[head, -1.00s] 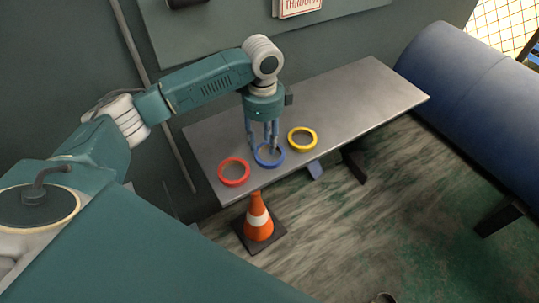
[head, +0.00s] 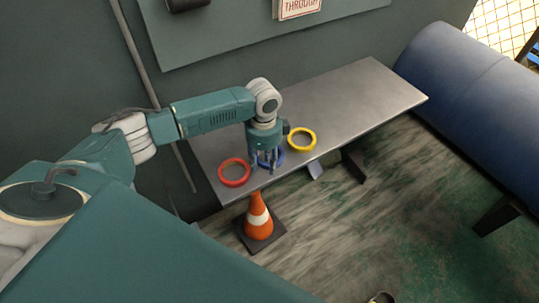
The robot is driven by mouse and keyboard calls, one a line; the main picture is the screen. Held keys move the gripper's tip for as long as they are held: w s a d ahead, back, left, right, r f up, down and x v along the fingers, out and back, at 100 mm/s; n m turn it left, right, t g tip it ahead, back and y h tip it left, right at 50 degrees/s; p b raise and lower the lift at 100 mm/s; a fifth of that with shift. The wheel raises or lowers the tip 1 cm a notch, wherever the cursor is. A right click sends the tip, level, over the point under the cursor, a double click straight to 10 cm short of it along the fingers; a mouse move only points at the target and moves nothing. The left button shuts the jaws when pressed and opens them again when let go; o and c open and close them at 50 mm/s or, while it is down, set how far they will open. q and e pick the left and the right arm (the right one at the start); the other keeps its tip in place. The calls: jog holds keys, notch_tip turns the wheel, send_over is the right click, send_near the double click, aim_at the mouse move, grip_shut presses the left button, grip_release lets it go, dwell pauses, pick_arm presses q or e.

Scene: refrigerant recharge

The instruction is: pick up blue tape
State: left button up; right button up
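A blue tape ring (head: 270,163) lies flat on the grey metal table (head: 340,100), between a red ring and a yellow ring. My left gripper (head: 265,163) reaches down from above, with its fingers at the blue tape. The fingers and gripper body hide part of the ring. I cannot tell whether the fingers are closed on the ring or only around or beside it. My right gripper is not in view.
A red tape ring (head: 234,173) lies to the left and a yellow tape ring (head: 302,139) to the right, both close. An orange cone (head: 257,220) stands on the floor at the table's front. A large blue cylinder (head: 470,85) is at the right. The table's right part is clear.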

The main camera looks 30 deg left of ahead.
pick_arm(q)
grip_shut()
jog(key=shift+r, duration=0.1)
notch_tip(320, 180, up, 20)
jog(key=b, duration=0.1)
dwell(0.5)
